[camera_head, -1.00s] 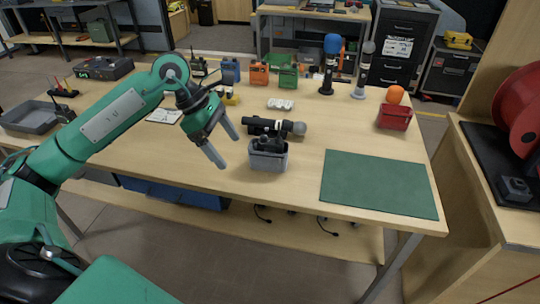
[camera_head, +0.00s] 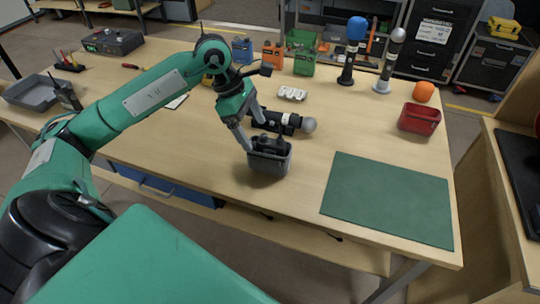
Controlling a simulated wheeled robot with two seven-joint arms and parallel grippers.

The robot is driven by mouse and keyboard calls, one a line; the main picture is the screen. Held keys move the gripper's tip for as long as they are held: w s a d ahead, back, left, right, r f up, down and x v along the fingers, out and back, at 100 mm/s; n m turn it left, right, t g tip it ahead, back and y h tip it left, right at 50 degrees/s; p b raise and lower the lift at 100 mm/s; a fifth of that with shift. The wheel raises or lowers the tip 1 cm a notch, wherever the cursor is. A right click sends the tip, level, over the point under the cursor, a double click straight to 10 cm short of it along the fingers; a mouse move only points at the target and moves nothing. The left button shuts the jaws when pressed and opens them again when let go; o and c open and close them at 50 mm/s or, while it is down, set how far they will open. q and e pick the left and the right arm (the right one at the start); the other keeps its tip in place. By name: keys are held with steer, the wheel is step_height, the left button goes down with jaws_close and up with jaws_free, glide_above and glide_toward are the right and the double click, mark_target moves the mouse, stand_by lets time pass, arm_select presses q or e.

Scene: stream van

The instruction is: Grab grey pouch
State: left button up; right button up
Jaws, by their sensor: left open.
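The grey pouch (camera_head: 270,164) stands on the wooden table, left of the green mat, with a dark object sticking out of its top. My left gripper (camera_head: 256,144) points down at the pouch's back left rim with its fingers apart. I cannot tell whether a finger touches the pouch. My right gripper is not in view.
The green mat (camera_head: 388,198) lies flat at the right front. A red bin (camera_head: 419,119) and an orange ball (camera_head: 424,91) are behind it. A white tray (camera_head: 292,93) lies behind the pouch.

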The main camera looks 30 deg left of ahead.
mark_target(269, 149)
arm_select(q)
steer(key=x, duration=0.3)
steer(key=shift+w, duration=0.2)
steer(key=x, duration=0.3)
steer(key=w+p+x, duration=0.1)
steer(key=shift+d+f, duration=0.15)
steer(key=shift+d, duration=0.25)
steer(key=shift+d+f, duration=0.15)
steer(key=shift+f, duration=0.2)
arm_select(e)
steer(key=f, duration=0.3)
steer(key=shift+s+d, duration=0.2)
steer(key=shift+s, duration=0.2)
arm_select(q)
steer(key=shift+f+b, duration=0.25)
steer(key=shift+b, duration=0.2)
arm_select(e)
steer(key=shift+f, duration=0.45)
arm_select(q)
steer(key=c, duration=1.1)
steer(key=shift+r, duration=0.15)
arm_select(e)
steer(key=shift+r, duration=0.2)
